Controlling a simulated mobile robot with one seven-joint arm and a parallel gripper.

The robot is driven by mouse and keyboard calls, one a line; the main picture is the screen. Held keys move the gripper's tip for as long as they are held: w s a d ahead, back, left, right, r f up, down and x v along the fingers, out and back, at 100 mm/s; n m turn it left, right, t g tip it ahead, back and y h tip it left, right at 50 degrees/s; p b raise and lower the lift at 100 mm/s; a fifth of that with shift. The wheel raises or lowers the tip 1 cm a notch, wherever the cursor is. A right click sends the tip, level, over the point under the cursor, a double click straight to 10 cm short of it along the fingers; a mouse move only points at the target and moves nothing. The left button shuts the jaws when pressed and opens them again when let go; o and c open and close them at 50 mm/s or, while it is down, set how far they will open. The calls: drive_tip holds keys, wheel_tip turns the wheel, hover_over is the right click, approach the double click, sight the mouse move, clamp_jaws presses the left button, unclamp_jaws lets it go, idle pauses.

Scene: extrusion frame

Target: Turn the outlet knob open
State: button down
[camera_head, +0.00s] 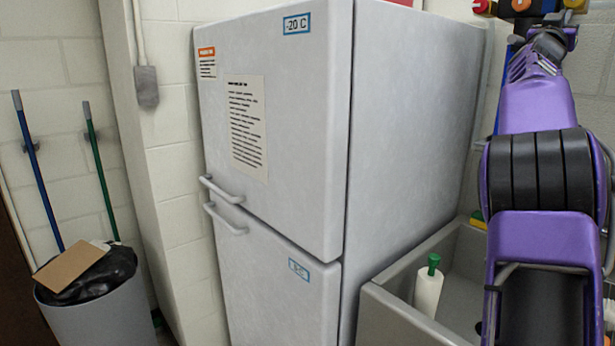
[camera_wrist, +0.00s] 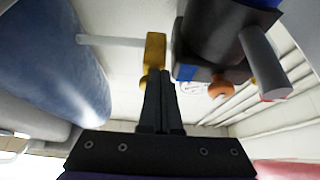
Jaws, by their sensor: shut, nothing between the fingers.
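No part is clearly marked as the outlet knob. In the wrist view, my gripper (camera_wrist: 161,76) is shut, with its black fingers together and nothing between them. Its tips overlap the lower end of a yellow fitting (camera_wrist: 154,50) on a pale rod; I cannot tell if they touch. A small orange knob (camera_wrist: 219,88) sits to the right of the tips, under a dark cylindrical body (camera_wrist: 215,40) with blue parts. My fingertips are not clear there.
A tall grey fridge (camera_head: 420,120) stands in the middle of the head view. A grey sink (camera_head: 385,312) holding a white bottle with a green top (camera_head: 428,290) is beside it, under my arm. White pipes (camera_wrist: 270,100) run along the wall in the wrist view.

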drive_tip(key=shift+s+d, duration=0.15)
drive_tip(key=shift+s, duration=0.05)
drive_tip(key=shift+s+d, duration=0.2)
drive_tip(key=shift+s, duration=0.05)
drive_tip(key=shift+s+d, duration=0.2)
drive_tip(key=shift+s, duration=0.05)
idle(0.5)
drive_tip(key=shift+f, duration=0.1)
drive_tip(key=s+a+b, duration=0.2)
drive_tip(key=a, duration=0.1)
drive_tip(key=s+a+b, duration=0.1)
drive_tip(key=s, duration=0.1)
drive_tip(key=shift+a+f, duration=0.25)
drive_tip(key=shift+f, duration=0.05)
idle(0.3)
